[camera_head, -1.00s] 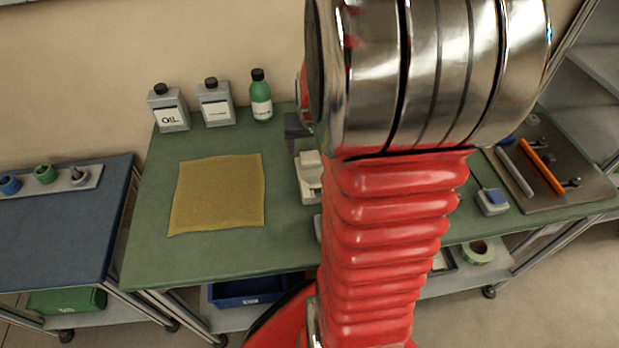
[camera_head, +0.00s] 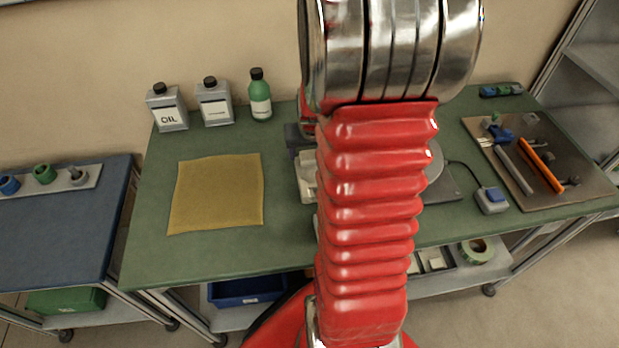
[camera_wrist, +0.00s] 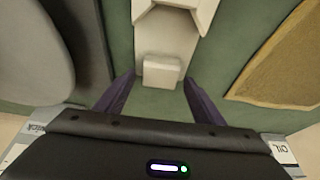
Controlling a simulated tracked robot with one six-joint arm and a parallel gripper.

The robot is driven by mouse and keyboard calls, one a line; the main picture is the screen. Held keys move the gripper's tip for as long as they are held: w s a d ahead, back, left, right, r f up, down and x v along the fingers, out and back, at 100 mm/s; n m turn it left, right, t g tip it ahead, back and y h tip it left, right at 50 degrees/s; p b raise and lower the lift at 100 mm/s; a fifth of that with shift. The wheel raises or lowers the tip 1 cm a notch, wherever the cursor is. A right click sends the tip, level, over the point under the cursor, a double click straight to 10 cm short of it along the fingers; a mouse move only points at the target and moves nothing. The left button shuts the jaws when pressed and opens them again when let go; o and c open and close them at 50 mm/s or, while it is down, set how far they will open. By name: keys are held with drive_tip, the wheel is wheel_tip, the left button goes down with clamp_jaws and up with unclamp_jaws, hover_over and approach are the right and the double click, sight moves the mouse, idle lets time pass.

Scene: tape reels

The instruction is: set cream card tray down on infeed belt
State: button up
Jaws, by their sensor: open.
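A pale cream block (camera_wrist: 161,72) lies at the near end of a longer cream piece (camera_wrist: 167,38) in the wrist view. I cannot tell for sure which of these is the card tray and which is the infeed belt. My gripper (camera_wrist: 160,92) is open. Its two purple fingers stand apart on either side of the block's near end, with green table showing between. I cannot tell whether they touch the block. In the head view the cream piece (camera_head: 306,178) shows partly at the left edge of my red arm, which hides my gripper.
A tan mat (camera_head: 217,193) lies to the left on the green table (camera_head: 270,258). Two oil cans (camera_head: 168,107) and a green bottle (camera_head: 260,96) stand at the back. A large grey disc (camera_wrist: 30,50) is beside the cream piece. A tool board (camera_head: 535,190) lies at the right.

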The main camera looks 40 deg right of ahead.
drive_tip(key=shift+c, duration=0.5)
drive_tip(key=c, duration=1.2)
wheel_tip(320, 180, up, 10)
idle(0.6)
